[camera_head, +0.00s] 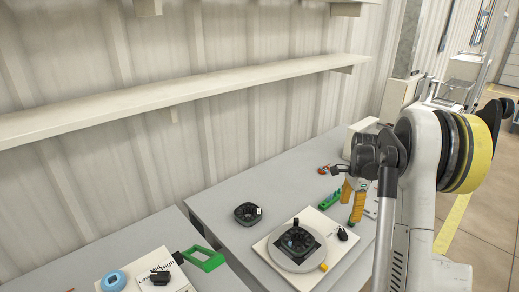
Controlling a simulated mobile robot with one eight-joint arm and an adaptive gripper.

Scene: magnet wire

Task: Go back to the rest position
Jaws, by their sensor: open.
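My gripper (353,207) is at the right, pointing down over the far right part of the grey table (290,176). Its two orange-yellow fingers are spread apart, and nothing shows between them. My dark wrist and white arm are above and to the right of it. A small green piece (330,199) lies just left of the fingers. I cannot tell whether they touch.
A white board with a round black-centred fixture (297,249) stands nearer, left of my arm. A black round part (247,214) lies on the table. A green frame (204,259) and a blue ring (113,281) are front left. A shelf (180,96) runs along the wall.

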